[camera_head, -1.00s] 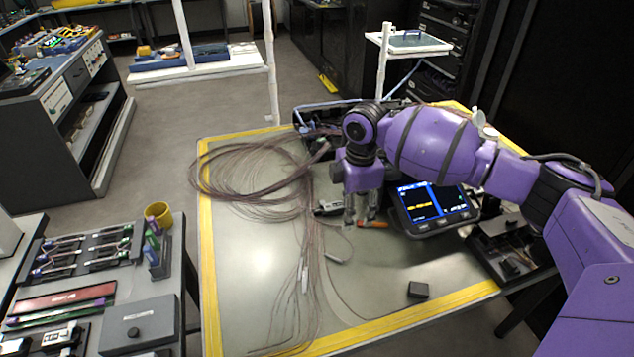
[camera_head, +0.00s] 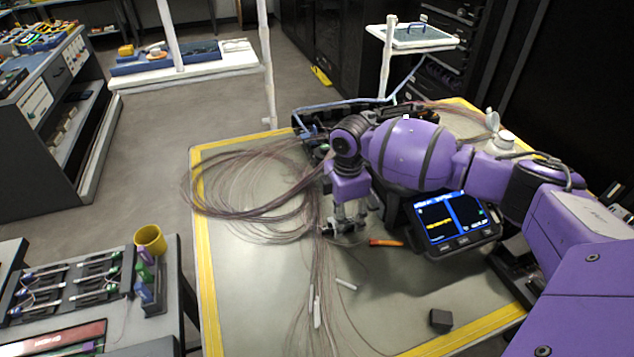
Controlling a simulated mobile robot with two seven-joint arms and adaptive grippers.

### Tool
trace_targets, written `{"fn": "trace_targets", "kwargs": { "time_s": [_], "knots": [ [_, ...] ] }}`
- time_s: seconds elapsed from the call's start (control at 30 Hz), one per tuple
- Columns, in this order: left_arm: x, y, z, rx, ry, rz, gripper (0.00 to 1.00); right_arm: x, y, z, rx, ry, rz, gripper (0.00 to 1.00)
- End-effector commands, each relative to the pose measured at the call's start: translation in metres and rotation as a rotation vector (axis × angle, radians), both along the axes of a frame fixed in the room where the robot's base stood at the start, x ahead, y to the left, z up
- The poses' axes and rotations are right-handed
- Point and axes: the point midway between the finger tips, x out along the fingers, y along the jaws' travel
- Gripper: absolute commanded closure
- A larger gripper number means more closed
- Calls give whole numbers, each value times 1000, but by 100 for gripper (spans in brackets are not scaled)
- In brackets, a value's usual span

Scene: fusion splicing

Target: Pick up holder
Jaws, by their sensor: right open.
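A small grey and black piece that looks like the holder (camera_head: 346,227) lies on the mat among the fibres, left of the splicer. My right gripper (camera_head: 349,217) points down directly over it, fingers open and one to each side of its upper part. The fingers partly hide the piece, and I cannot tell whether they touch it. My left gripper is not in view.
The fusion splicer (camera_head: 450,222) with a lit screen stands just right of the gripper. An orange tool (camera_head: 386,243) lies between them. Loose fibre bundles (camera_head: 250,190) cover the mat's left side. A small dark box (camera_head: 440,320) sits near the front edge.

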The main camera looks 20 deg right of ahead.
Motion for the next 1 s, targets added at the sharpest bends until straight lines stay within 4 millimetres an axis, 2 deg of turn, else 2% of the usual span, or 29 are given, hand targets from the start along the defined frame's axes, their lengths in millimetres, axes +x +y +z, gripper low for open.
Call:
{"fn": "trace_targets", "kwargs": {
  "time_s": [0.03, 0.1, 0.33, 0.7, 1.0],
  "knots": [
    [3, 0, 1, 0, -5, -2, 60, -1, 0, -10, 0, 3, -2, 50],
    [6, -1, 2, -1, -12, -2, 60, -1, -1, -16, -1, 2, -2, 50],
    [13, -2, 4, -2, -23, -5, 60, 0, -1, -17, -1, 0, -1, 51],
    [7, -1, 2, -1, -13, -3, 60, 0, -1, -17, -1, -1, -1, 100],
    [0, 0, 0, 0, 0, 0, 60, 0, -1, -15, -1, -2, -1, 100]
  ]
}}
